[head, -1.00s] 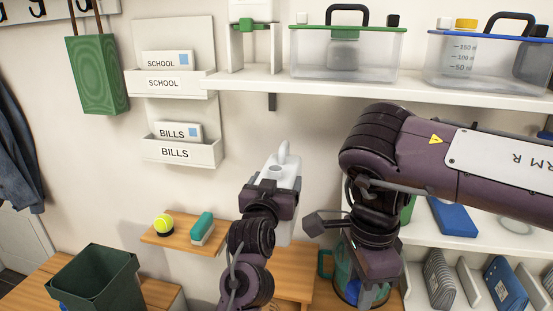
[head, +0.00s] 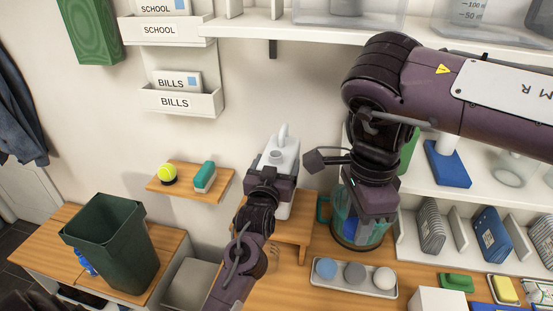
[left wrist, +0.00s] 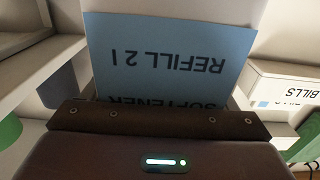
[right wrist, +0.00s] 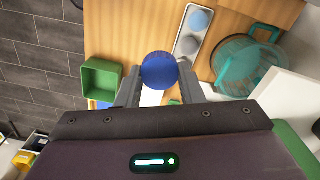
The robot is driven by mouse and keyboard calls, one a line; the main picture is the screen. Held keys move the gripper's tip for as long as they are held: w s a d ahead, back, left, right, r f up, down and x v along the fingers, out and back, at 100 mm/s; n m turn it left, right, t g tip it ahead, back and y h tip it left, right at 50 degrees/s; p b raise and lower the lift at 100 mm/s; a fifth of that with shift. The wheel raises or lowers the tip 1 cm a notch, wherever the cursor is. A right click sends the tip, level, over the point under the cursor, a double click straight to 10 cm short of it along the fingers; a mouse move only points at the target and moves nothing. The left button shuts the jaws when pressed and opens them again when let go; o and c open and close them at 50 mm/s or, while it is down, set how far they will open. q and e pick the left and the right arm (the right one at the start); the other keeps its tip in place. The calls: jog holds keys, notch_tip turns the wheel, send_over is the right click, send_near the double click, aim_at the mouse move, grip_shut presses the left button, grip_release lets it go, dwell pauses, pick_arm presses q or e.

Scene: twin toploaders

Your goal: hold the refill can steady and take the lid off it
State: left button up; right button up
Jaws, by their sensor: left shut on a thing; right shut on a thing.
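The white refill can (head: 287,150) stands upright with its handle on top, at the middle of the head view. My left gripper (head: 276,183) is shut on it; the left wrist view shows its blue label (left wrist: 170,55), upside down, reading "REFILL 2 l" and "SOFTENER". A round grey-looking spot, perhaps the mouth, shows on the can's top with no blue lid over it. My right gripper (head: 370,212) is shut on a round blue lid (right wrist: 159,70), which shows between its fingers in the right wrist view. It is to the right of the can and apart from it.
A clear teal-handled jar (head: 346,230) stands behind and below my right gripper. A dark green bin (head: 112,250) stands at the left. A small shelf (head: 215,190) holds a ball and a brush.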

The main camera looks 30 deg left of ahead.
pick_arm(q)
jog(key=shift+r, duration=0.3)
jog(key=o, duration=1.6)
jog(key=shift+f, duration=0.45)
jog(key=o, duration=0.4)
jog(key=shift+s+r, duration=0.1)
jog(key=shift+d, duration=0.1)
jog(key=shift+r, duration=0.15)
